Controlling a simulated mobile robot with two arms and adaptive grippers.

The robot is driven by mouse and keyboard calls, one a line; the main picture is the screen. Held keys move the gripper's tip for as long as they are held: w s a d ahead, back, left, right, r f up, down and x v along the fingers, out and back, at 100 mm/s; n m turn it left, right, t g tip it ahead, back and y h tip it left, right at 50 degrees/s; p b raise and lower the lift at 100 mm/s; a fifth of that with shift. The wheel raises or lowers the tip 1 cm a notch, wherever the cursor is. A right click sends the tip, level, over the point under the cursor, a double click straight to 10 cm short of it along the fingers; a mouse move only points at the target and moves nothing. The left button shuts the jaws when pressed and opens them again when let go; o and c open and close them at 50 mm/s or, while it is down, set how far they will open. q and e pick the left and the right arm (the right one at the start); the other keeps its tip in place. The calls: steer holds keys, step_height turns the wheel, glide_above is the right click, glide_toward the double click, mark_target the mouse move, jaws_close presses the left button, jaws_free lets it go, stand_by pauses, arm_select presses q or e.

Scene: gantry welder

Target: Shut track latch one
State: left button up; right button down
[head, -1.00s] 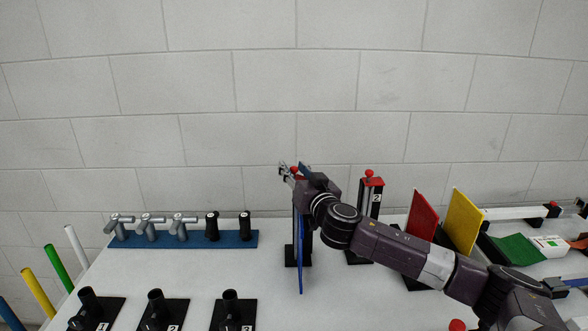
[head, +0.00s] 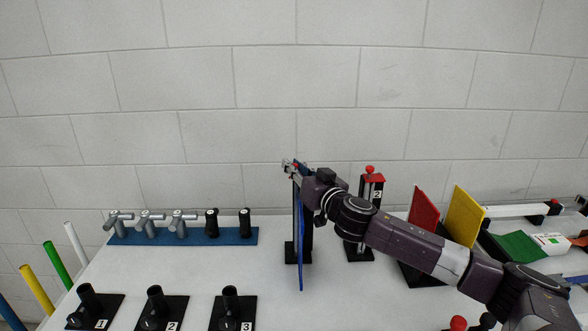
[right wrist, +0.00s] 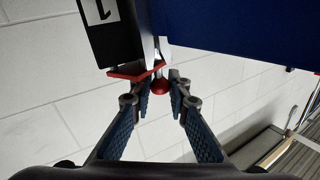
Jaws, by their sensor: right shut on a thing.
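Track latch one is a black post (head: 291,250) standing in the middle of the bench. The right wrist view shows its "1" label (right wrist: 103,9), a red lever plate (right wrist: 134,72) and a red ball knob (right wrist: 160,86). My right gripper (head: 288,167) is at the top of this post. In the right wrist view my right gripper (right wrist: 159,90) has its fingertips on either side of the red knob, shut on it. A blue panel (head: 300,245) hangs beside the post, partly behind my arm in the head view. My left gripper is out of view.
A second latch post labelled 2 (head: 360,250), with a red top, stands just right. Red (head: 423,215) and yellow (head: 465,222) panels stand beyond it. A blue rack (head: 185,238) with several handles is at left, with numbered black holders (head: 165,312) in front.

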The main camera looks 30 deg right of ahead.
steer(key=shift+s+n+y, duration=0.3)
steer(key=shift+n+y, duration=0.4)
steer(key=shift+y, duration=0.4)
steer(key=shift+s+a+r+n+y+p, duration=0.1)
steer(key=shift+n+y+p, duration=0.25)
steer(key=shift+y, duration=0.2)
steer(key=shift+s+r+n+y+p, duration=0.1)
steer(key=shift+n+y+p, duration=0.2)
steer(key=shift+y, duration=0.25)
steer(key=n+y+p, duration=0.1)
steer(key=y+p, duration=0.1)
steer(key=s+n+g+y+p, duration=0.1)
steer(key=p, duration=0.2)
steer(key=shift+r+n+y, duration=0.1)
steer(key=shift+n+y, duration=0.25)
steer(key=shift+y, duration=0.05)
steer(key=shift+s+a+n+g+y+p, duration=0.1)
steer(key=shift+n+g+y+p, duration=0.2)
steer(key=shift+y+p, duration=0.3)
steer(key=shift+f, duration=0.25)
steer(key=c, duration=1.8)
jaws_free()
steer(key=shift+s, duration=0.1)
